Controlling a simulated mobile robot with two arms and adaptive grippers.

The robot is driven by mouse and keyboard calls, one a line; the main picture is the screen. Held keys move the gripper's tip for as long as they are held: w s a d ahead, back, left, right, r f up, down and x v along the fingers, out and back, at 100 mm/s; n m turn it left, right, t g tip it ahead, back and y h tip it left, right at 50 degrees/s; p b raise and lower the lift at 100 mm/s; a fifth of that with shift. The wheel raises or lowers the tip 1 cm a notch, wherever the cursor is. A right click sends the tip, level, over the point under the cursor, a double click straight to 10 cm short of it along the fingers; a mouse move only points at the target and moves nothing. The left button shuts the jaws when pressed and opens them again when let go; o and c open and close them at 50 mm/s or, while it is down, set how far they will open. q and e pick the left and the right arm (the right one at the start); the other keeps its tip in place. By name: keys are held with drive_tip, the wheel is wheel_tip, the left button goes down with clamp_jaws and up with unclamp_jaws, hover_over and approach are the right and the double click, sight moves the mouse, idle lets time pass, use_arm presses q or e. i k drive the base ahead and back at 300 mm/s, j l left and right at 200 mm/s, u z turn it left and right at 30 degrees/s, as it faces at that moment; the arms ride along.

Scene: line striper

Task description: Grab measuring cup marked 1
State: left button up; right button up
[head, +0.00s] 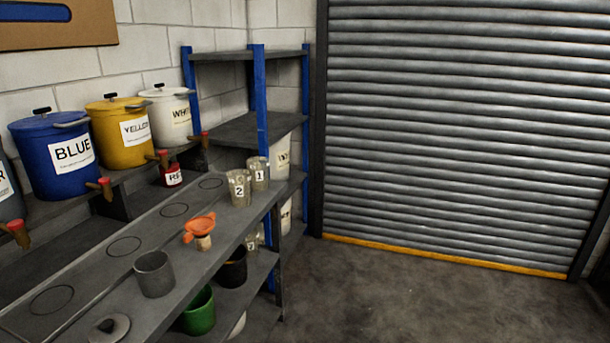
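The measuring cup marked 1 (260,174) is a clear, brownish cup with a white label. It stands upright at the far right end of the grey shelf top (120,285). The measuring cup marked 2 (239,188) stands just in front and to the left of it, and slightly overlaps it in the picture. Another clear cup, seemingly marked 3 (253,240), is on a lower level and partly hidden by the shelf edge. Neither of my grippers shows in the head view.
Labelled blue (52,178), yellow (112,150) and white (163,132) pots with taps stand behind. Blue-post shelving (262,100) stands behind the cups. Floor at right is clear.

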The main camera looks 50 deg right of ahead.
sight(259, 166)
drive_tip(key=z, duration=1.45)
drive_tip(key=i, duration=0.2)
